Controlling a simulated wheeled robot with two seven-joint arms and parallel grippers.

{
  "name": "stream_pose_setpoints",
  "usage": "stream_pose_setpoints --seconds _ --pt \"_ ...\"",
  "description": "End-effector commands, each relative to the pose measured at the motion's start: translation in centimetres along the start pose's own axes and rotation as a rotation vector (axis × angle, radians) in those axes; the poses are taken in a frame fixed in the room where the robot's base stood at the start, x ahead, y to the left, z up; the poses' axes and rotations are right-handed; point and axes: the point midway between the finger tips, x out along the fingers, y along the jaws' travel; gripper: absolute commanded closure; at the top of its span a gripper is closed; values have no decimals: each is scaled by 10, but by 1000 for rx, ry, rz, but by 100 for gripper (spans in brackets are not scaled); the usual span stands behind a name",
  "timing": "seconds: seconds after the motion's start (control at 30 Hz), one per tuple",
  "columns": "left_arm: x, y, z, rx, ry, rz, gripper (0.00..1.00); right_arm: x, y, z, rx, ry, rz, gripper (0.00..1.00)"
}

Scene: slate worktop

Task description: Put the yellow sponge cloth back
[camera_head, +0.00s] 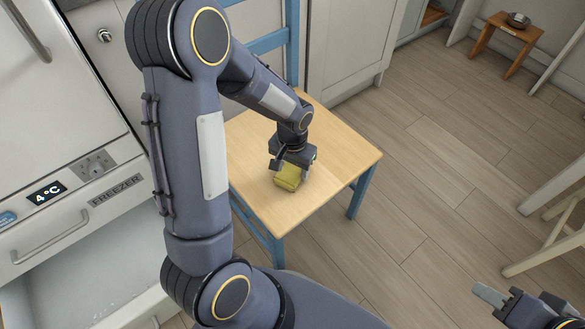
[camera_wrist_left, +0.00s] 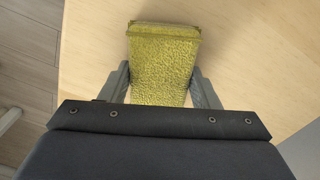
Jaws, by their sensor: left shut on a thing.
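The yellow sponge cloth (camera_head: 288,178) is a small folded block at the wooden seat of a blue chair. My left gripper (camera_head: 289,165) reaches down over it and is shut on it. In the left wrist view the textured yellow cloth (camera_wrist_left: 164,60) sits between the two fingers of my left gripper (camera_wrist_left: 163,88). I cannot tell whether the cloth touches the seat. My right gripper (camera_head: 518,300) is at the lower right corner, partly cut off, away from the cloth; its jaw state is unclear.
The chair seat (camera_head: 335,150) is otherwise bare. A fridge-freezer (camera_head: 70,120) stands at the left with its freezer drawer (camera_head: 80,265) pulled out. The wooden floor (camera_head: 440,170) between is clear.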

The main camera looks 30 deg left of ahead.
Motion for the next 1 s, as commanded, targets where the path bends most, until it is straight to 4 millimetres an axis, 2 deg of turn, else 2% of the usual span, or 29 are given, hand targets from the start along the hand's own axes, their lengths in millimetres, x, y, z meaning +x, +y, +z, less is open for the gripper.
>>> stream_pose_setpoints --seconds 0.2,0.23,0.37,0.63,0.77,1.0 --pt "5 0 0 0 0 0 62 3 2 2 0 0 0 64" --pt "3 0 0 0 0 0 40 2 1 1 0 0 0 64" --pt "3 0 0 0 0 0 23 2 1 1 0 0 0 64" --pt "2 0 0 0 0 0 22 1 1 1 0 0 0 64" --pt "-7 0 0 0 1 0 22 -3 -2 -2 0 0 0 64" --pt "-56 0 -1 1 6 0 22 -21 -9 -10 0 0 0 64"
